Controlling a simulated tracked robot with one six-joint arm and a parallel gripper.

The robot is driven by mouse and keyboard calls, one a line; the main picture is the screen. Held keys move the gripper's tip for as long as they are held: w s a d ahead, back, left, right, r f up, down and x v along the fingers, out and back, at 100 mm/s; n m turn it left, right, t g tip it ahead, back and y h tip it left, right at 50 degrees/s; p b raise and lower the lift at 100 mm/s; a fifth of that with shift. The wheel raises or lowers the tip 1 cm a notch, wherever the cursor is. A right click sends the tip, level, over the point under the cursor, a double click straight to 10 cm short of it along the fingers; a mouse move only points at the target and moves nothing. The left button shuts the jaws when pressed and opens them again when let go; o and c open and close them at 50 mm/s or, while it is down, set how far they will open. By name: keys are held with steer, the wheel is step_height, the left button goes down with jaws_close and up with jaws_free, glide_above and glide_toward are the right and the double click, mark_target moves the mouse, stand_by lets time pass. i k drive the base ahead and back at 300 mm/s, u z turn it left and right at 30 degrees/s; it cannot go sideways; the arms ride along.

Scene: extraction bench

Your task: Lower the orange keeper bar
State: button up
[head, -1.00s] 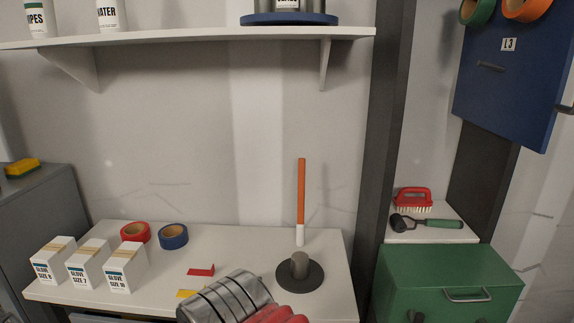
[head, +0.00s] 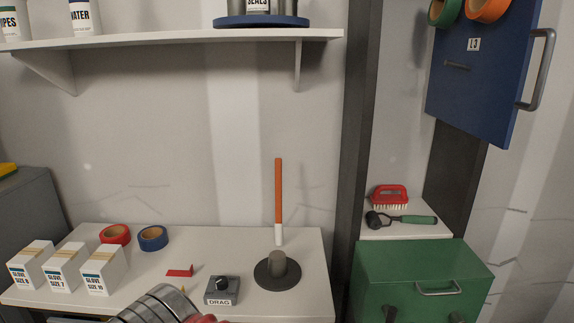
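The orange keeper bar (head: 278,190) stands upright at the back of the white bench, in front of the wall. Its lower end (head: 278,235) is white. A short grey post on a dark round base (head: 278,272) stands just in front of the bar's foot. I cannot tell whether bar and post touch. Only a silver ribbed part and a bit of red of my arm show at the bottom edge, left of the bar and well apart from it. My gripper's fingertips are out of view.
A grey box marked DRAG (head: 221,290) with a dark knob sits left of the post. Red tape (head: 115,234), blue tape (head: 153,238) and glove boxes (head: 102,270) are on the left. A white shelf (head: 170,42) hangs above. A dark upright (head: 362,150) stands right of the bench (head: 200,235).

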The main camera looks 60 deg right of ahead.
mark_target(278, 160)
steer(key=z, duration=0.1)
steer(key=i, duration=1)
steer(key=u, duration=0.1)
